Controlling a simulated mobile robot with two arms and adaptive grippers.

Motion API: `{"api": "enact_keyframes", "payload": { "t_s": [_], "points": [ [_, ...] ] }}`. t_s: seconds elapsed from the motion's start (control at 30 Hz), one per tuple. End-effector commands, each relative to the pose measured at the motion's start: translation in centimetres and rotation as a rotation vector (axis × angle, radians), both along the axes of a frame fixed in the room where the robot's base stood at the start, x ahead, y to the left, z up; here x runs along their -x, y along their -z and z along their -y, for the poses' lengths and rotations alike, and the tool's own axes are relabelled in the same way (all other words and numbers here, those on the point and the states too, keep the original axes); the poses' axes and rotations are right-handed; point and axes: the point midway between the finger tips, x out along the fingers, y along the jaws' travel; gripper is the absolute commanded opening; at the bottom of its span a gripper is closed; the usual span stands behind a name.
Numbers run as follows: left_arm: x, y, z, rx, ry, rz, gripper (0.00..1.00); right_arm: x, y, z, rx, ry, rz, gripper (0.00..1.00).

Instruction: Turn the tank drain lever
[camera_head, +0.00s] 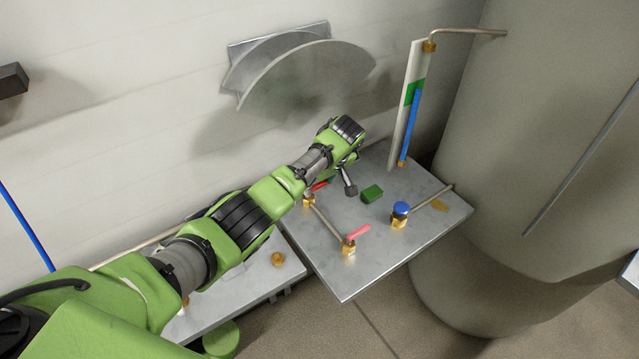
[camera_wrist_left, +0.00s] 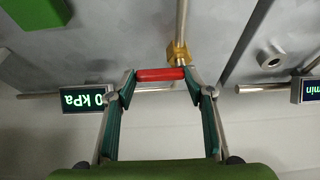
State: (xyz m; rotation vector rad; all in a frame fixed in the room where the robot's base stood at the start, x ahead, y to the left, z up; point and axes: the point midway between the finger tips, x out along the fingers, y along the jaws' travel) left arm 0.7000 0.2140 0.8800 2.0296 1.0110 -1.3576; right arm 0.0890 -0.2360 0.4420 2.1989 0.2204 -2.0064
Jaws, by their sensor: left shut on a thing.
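A red lever (camera_head: 320,185) sits on a brass valve (camera_head: 309,200) at the left side of the metal shelf. My left gripper (camera_head: 336,184) is at this lever. In the left wrist view its two fingers stand at the two ends of the red lever (camera_wrist_left: 160,74), and they are shut on it. The brass valve (camera_wrist_left: 178,54) shows just behind the lever. A second, pinkish-red lever (camera_head: 358,232) sits on another brass valve (camera_head: 349,249) nearer the shelf front, apart from the gripper. No label shows which one is the drain lever. My right gripper is not in view.
A blue knob (camera_head: 400,208) and a green block (camera_head: 372,193) are on the shelf (camera_head: 345,285). A level gauge (camera_head: 408,105) stands at the back beside the large grey tank (camera_head: 545,110). In the left wrist view a display (camera_wrist_left: 87,98) reads "0 kPa".

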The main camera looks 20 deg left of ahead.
Motion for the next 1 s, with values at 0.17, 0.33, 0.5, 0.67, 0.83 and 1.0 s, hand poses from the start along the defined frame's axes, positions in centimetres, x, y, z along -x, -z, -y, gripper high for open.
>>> {"api": "enact_keyframes", "payload": {
  "t_s": [0.17,0.33,0.5,0.67,0.83,1.0],
  "points": [
    [0.0,-0.1,0.0,0.001,-0.002,0.002,0.65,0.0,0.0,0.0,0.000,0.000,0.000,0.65],
    [0.0,0.0,0.0,0.001,-0.001,0.001,0.65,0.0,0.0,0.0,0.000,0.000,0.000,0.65],
    [0.0,-0.4,0.1,0.001,0.000,0.002,0.65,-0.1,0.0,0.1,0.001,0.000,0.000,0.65],
    [0.3,-2.0,0.6,0.002,0.001,0.004,0.65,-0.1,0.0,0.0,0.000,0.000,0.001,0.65],
    [1.1,-5.2,1.8,0.003,0.002,0.006,0.65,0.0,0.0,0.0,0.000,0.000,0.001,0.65],
    [2.0,-8.4,2.8,0.003,0.000,0.006,0.65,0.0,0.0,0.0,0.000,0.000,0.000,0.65]
  ]
}}
